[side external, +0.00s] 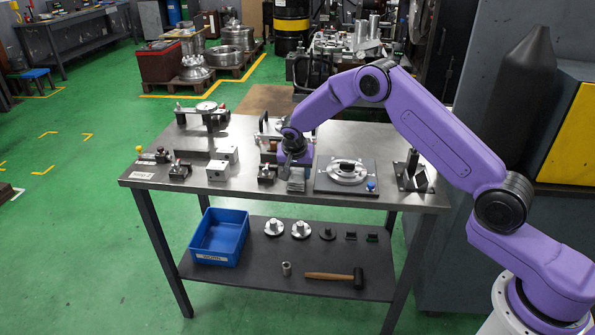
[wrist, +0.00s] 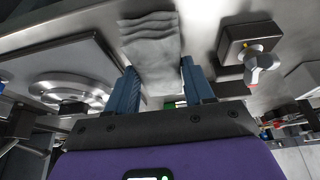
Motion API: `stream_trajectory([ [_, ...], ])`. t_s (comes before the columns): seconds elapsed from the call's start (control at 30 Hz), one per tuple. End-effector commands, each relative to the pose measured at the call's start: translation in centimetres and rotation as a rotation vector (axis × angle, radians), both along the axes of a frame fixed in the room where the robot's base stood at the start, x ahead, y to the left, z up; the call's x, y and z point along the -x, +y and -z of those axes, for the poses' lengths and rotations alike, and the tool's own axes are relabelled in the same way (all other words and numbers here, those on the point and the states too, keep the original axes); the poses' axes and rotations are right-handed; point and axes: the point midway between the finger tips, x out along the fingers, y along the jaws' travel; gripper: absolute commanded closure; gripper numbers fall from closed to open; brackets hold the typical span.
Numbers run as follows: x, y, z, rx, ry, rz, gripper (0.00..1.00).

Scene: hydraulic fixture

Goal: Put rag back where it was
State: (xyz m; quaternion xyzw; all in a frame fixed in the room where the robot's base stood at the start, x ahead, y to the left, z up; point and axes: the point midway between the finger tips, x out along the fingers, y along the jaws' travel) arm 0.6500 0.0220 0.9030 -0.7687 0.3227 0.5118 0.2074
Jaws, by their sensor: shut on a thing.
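The grey folded rag (wrist: 150,42) shows in the wrist view between the two blue fingers of my gripper (wrist: 158,72). In the side view the rag (side external: 296,185) is at the front part of the metal workbench (side external: 240,192), with my gripper (side external: 292,168) just above it, pointing down. My gripper is shut on the rag. I cannot tell whether the rag's lower end touches the bench top.
A dark plate with a round metal fixture (side external: 347,172) lies right of the rag. A small clamp block (side external: 267,174) stands close on its left, with metal blocks (side external: 217,170) further left. A black stand (side external: 412,170) is at the right. A blue bin (side external: 219,237) sits on the lower shelf.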

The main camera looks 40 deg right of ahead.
Motion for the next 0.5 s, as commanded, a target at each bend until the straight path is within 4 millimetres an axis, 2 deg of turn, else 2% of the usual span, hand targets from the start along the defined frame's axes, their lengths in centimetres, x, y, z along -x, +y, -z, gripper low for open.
stream_trajectory([
  [0.2, 0.01, 0.01, 0.27, 0.001, 0.001, 0.000, 0.82],
  [0.23, 0.02, 0.01, 0.30, 0.001, 0.001, 0.000, 0.45],
  [0.3, 0.02, 0.01, 0.26, 0.000, 0.000, 0.000, 0.22],
  [0.5, 0.02, 0.01, 0.26, 0.001, 0.001, 0.000, 0.22],
])
